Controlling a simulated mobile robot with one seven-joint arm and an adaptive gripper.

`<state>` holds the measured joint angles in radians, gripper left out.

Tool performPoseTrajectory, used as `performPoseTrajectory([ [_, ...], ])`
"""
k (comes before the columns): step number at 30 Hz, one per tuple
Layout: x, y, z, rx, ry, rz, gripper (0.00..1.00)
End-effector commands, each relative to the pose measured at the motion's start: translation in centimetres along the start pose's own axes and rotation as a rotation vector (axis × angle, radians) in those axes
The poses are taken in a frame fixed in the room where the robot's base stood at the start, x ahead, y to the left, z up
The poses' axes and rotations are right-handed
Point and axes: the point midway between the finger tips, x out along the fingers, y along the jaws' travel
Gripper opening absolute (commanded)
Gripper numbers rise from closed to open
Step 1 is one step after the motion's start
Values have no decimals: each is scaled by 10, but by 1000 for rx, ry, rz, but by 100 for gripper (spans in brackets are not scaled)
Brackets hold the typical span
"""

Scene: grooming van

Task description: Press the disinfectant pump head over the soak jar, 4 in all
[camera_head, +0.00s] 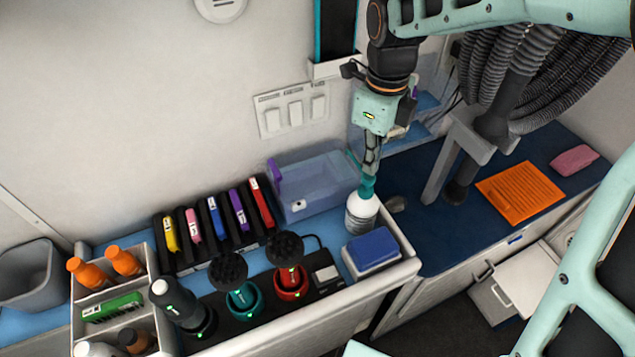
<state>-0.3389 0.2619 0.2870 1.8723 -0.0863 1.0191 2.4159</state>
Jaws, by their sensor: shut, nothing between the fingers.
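The disinfectant bottle (361,212) stands upright at the right end of the white-edged counter, with a white upper body and a greyer lower part. Its teal pump head (367,187) is on top. My gripper (370,172) points down, shut and empty, with its fingertips right at the top of the pump head. I cannot tell whether they touch it or how far it is pressed. The soak jar cannot be clearly made out; the bottle and gripper may hide part of it.
A clear bin (308,203) stands behind and left of the bottle, and a blue-topped box (372,249) in front. Several coloured clippers stand in a black rack (181,261). Brushes in teal (243,300) and red (291,284) cups stand in front. A grey hose hangs to the right.

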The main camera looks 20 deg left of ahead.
Motion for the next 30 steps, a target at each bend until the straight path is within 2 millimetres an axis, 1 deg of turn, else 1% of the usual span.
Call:
performPoseTrajectory([
  [3, 6, 0, 0, 0, 0, 1, 0],
  [27, 35, 0, 0, 0, 1, 1, 0],
  [30, 33, 0, 0, 0, 1, 2, 0],
])
